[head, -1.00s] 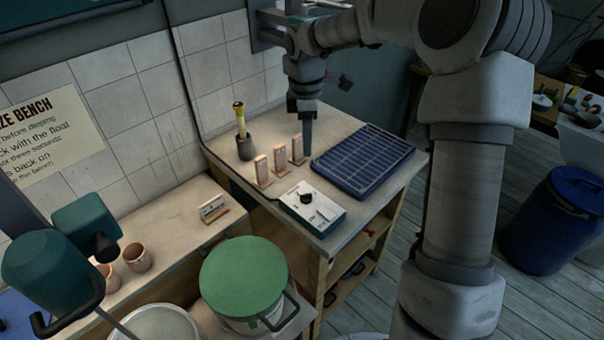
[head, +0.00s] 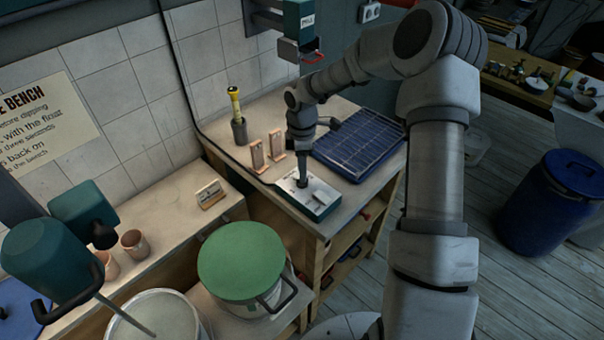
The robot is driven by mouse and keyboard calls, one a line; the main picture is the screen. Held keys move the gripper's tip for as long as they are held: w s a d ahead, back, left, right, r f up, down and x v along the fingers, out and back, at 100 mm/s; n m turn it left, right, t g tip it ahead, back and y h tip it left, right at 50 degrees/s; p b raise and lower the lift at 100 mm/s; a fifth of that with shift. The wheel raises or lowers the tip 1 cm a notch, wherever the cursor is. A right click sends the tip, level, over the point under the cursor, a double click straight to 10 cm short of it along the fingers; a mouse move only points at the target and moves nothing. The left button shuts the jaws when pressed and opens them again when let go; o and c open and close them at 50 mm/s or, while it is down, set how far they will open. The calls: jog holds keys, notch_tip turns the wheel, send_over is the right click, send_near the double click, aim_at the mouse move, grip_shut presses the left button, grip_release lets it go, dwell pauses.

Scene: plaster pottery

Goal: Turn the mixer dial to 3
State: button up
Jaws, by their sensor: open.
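The mixer control box (head: 322,197) has a white top and teal sides and sits at the front edge of the bench. My gripper (head: 302,184) points down over the left part of its top, where the dial is. The fingertips cover the dial, so its pointer and number marks cannot be read. I cannot tell whether the fingers touch the dial. The teal mixer (head: 45,262) stands at the lower left, with its shaft reaching down into a white bucket (head: 150,318).
A blue slatted rack (head: 360,146) lies right behind the box. Upright tile samples (head: 257,155) and a dark pot with a yellow-handled tool (head: 239,131) stand to the left. A green-lidded bucket (head: 240,262) is in front. A blue barrel (head: 550,205) stands on the floor at right.

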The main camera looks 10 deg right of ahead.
jog(key=shift+f, duration=1.25)
grip_shut()
